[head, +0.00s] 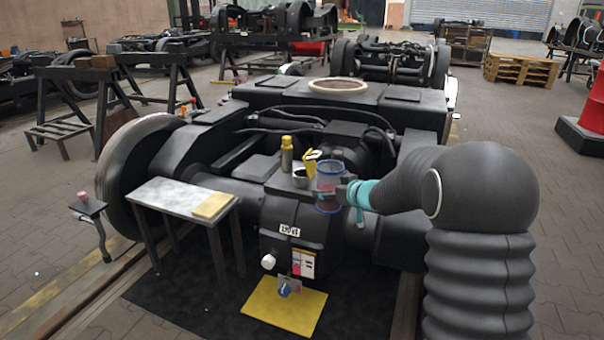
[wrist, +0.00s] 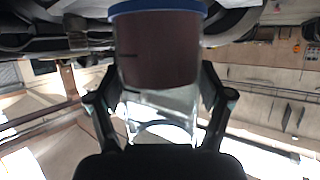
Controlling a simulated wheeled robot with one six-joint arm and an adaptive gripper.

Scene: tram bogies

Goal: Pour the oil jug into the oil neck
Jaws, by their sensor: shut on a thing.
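The oil jug (head: 328,172) is a clear cylinder with a blue rim and reddish-brown oil low inside. It looks upright in the head view, above the bogie's front housing. My gripper (head: 346,193) is shut on its right side. In the wrist view my gripper's fingers (wrist: 160,100) flank the jug (wrist: 157,50), its dark oil beside a blue band. The jug partly hides this area.
A grey side table (head: 178,196) with a yellow pad (head: 213,206) stands at left. A yellow mat (head: 284,307) lies in front of the housing. The bogie frame (head: 345,98) rises behind.

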